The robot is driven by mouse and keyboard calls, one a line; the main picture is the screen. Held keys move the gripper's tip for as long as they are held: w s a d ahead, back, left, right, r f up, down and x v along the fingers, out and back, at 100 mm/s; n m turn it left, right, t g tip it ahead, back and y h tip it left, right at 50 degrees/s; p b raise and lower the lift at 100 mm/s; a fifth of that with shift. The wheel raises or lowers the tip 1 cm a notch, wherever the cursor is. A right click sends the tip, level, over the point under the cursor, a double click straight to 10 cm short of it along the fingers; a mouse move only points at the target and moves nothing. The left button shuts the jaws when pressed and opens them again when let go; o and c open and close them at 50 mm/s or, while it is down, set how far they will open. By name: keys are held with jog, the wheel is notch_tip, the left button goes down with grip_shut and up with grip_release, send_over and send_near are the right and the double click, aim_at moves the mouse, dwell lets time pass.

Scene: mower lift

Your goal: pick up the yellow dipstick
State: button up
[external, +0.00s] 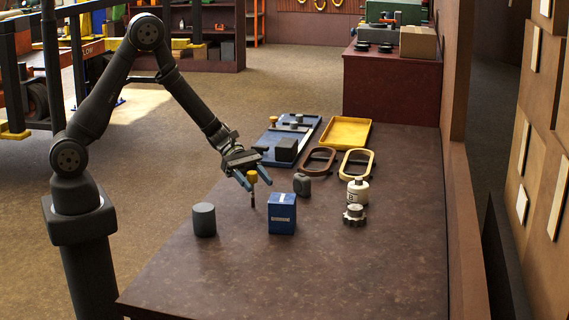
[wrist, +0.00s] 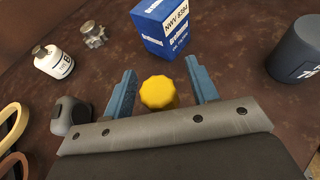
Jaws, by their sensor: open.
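The yellow dipstick shows a scalloped yellow cap (wrist: 158,92) in the wrist view, between the two blue fingers. In the external view its cap (external: 252,176) sits on top of a thin dark shaft that stands upright at the table. My gripper (external: 250,181) is open, with one finger on each side of the cap. The lower shaft is hidden under the cap in the wrist view.
Close by stand a blue box (external: 282,214), a dark grey cylinder (external: 204,220) and a small dark grey container (external: 303,185). A white bottle (external: 357,191) and a metal gear (external: 354,214) are to the right. Trays (external: 346,133) lie behind. The table's front (external: 300,280) is clear.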

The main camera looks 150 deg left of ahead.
jog(key=c, duration=1)
jog(key=shift+r, duration=0.1)
jog(key=shift+c, duration=0.2)
